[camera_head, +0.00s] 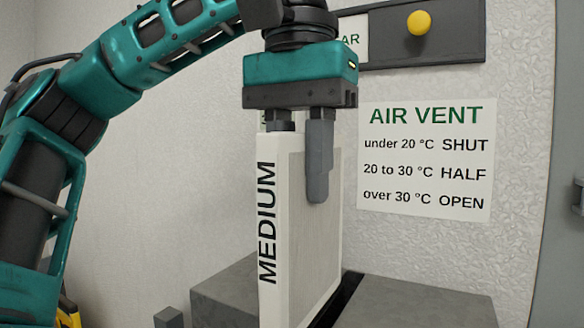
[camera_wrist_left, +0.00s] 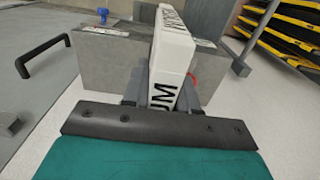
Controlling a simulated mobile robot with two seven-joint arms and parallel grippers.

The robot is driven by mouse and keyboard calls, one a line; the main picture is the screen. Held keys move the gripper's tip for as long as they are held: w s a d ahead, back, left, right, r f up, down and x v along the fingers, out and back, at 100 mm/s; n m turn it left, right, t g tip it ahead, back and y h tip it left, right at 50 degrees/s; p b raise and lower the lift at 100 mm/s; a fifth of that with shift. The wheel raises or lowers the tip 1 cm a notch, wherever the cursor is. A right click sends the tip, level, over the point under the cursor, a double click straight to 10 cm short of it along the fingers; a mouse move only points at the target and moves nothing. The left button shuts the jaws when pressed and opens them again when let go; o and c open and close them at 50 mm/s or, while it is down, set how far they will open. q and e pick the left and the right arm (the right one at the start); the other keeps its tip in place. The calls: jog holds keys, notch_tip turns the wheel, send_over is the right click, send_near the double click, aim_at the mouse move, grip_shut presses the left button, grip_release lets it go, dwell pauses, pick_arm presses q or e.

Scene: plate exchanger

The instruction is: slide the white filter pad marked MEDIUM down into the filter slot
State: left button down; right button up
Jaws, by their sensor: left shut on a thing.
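The white filter pad (camera_head: 268,220) marked MEDIUM stands upright in the head view, with a grey face on its right side. My left gripper (camera_head: 302,165) comes from above and is shut on the pad's upper part, one finger showing on its grey face. The pad also shows in the left wrist view (camera_wrist_left: 172,50), between the fingers. The dark filter slot (camera_head: 345,292) shows between grey blocks, right beside the pad's lower part. The pad's lower edge is out of the picture, so I cannot tell whether it is in the slot. My right gripper is not in view.
Grey blocks (camera_head: 415,303) flank the slot. An AIR VENT sign (camera_head: 426,160) hangs on the wall behind, below a dark rail with a yellow knob (camera_head: 419,22). The left wrist view shows a black handle (camera_wrist_left: 43,57) and a rack of yellow-edged trays (camera_wrist_left: 285,35).

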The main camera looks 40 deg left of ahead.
aim_at(336, 203)
pick_arm(q)
jog(key=w, duration=0.3)
jog(key=w+a, duration=0.1)
jog(key=w, duration=0.2)
jog(key=w+a+f, duration=0.1)
jog(key=w, duration=0.3)
jog(key=shift+a, duration=0.2)
jog(key=shift+f, duration=0.65)
dwell(0.6)
jog(key=shift+f, duration=0.4)
dwell(0.3)
jog(key=shift+f+b, duration=0.7)
jog(key=shift+f, duration=0.45)
jog(key=shift+p, duration=0.45)
